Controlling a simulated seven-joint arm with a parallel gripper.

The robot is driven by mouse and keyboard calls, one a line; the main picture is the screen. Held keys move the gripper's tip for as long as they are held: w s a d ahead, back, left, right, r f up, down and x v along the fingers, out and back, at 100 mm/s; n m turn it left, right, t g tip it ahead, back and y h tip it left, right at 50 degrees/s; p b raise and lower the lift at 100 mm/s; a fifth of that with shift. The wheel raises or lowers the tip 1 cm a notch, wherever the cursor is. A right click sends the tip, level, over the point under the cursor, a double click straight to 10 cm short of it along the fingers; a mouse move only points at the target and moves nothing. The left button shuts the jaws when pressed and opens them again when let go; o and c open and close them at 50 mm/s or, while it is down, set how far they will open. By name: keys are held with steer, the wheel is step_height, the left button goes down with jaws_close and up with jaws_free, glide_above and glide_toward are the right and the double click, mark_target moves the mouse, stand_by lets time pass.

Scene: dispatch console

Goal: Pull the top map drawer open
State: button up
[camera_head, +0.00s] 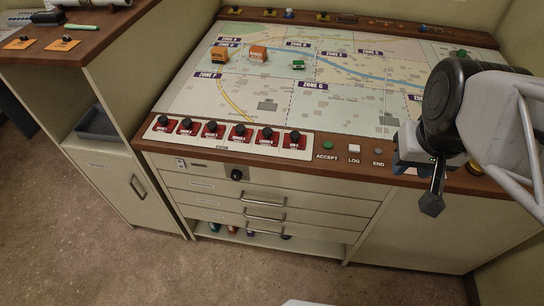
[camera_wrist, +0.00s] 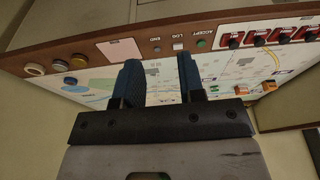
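The cream drawer unit sits under the map table in the head view. My gripper (camera_head: 432,203) is at the right, in front of the console's wooden edge, pointing down and well to the right of the handle. In the wrist view, my gripper (camera_wrist: 160,72) has its two dark blue fingers apart with nothing between them.
A black knob (camera_head: 237,174) sits on the panel above the drawers. Red switches (camera_head: 228,135) and buttons line the console's front edge. A cabinet (camera_head: 130,190) with a handle stands left. The floor (camera_head: 120,265) in front is clear.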

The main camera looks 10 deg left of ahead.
steer(key=w+a+f+n+y, duration=0.1)
steer(key=w+a+f+n, duration=0.2)
steer(key=w+a+f, duration=0.35)
steer(key=w+a+f+n+y, duration=0.1)
steer(key=w+a+f+n, duration=0.25)
steer(key=f, duration=0.55)
steer(key=w+a+f+n+t, duration=0.15)
steer(key=a+f, duration=0.25)
steer(key=f, duration=0.4)
steer(key=a+f+n, duration=0.3)
steer(key=a+f, duration=0.1)
steer(key=f, duration=0.3)
steer(key=n+t+h, duration=0.2)
steer(key=n+t, duration=0.5)
steer(key=t, duration=0.4)
glide_toward(264, 203)
steer(key=shift+w+a+f, duration=0.1)
steer(key=shift+w+f, duration=0.2)
steer(key=shift+w, duration=0.3)
steer(key=shift+w+a+f, duration=0.1)
steer(key=shift+w+f, duration=0.2)
steer(key=shift+w, duration=0.25)
steer(key=shift+w, duration=0.15)
steer(key=shift+x, duration=3.8)
